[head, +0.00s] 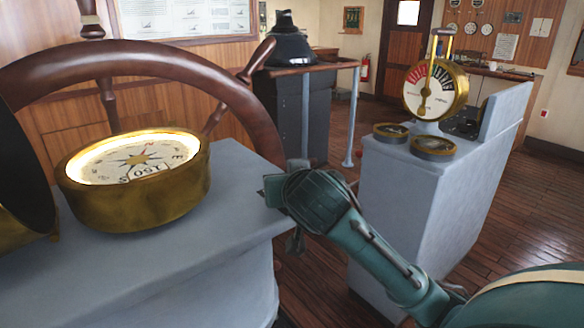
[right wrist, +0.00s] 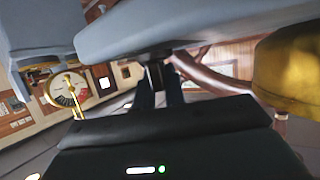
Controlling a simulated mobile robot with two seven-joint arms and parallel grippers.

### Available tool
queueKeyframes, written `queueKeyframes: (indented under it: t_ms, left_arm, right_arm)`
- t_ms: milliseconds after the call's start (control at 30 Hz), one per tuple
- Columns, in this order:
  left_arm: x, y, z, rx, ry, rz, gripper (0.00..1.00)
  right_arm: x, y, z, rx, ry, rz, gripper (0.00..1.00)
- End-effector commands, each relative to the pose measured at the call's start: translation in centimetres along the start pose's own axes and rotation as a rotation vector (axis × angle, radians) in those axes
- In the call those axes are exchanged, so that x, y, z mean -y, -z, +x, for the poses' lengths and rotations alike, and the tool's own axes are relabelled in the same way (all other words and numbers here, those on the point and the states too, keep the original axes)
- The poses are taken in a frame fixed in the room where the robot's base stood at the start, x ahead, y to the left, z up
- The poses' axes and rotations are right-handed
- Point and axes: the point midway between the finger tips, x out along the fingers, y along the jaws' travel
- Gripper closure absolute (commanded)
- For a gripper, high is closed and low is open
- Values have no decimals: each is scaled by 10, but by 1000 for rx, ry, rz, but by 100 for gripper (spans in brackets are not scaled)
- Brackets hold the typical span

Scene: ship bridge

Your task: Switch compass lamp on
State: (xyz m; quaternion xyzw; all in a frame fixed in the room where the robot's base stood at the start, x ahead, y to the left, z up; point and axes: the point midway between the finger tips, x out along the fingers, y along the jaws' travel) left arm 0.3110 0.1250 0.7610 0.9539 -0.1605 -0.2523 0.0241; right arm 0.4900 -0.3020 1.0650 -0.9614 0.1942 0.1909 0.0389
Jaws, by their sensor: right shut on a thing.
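The brass compass (head: 138,203) sits on the grey stand (head: 90,270) at left in the head view. Its dial is brightly lit around the inside of the rim. My right gripper (head: 280,197) is at the right edge of this stand, below the compass and to its right. In the right wrist view its dark fingers (right wrist: 158,92) reach up to a small dark part (right wrist: 154,56) under the stand's ledge and are shut on it. Whether this part is the lamp switch is hard to tell. The compass side (right wrist: 290,72) shows at right there. My left gripper is not in view.
A wooden steering wheel (head: 150,62) rises behind the compass. A grey console (head: 415,210) with a brass engine telegraph (head: 436,90) and two round gauges stands at right. A dark round object (head: 18,160) cuts in at the left edge. Wooden floor lies open between stand and console.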

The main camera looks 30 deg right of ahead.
Motion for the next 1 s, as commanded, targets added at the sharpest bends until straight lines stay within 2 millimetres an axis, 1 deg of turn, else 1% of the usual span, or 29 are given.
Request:
queueKeyframes:
  t_ms: [33, 300, 667, 700, 933, 1000]
  left_arm:
    - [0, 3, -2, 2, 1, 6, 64]
    - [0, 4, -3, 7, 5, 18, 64]
    - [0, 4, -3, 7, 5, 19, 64]
    - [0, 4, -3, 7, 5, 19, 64]
    - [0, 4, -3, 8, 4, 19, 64]
    - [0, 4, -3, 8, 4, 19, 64]
  right_arm:
    - [1, 1, -1, 5, -12, 5, 100]
    - [1, -1, 0, 3, -55, 23, 100]
    - [0, -2, 1, 4, -59, 23, 100]
    - [0, -2, 1, 4, -59, 23, 86]
    - [0, -1, 1, 3, -58, 23, 67]
    - [0, -1, 1, 2, -58, 23, 66]
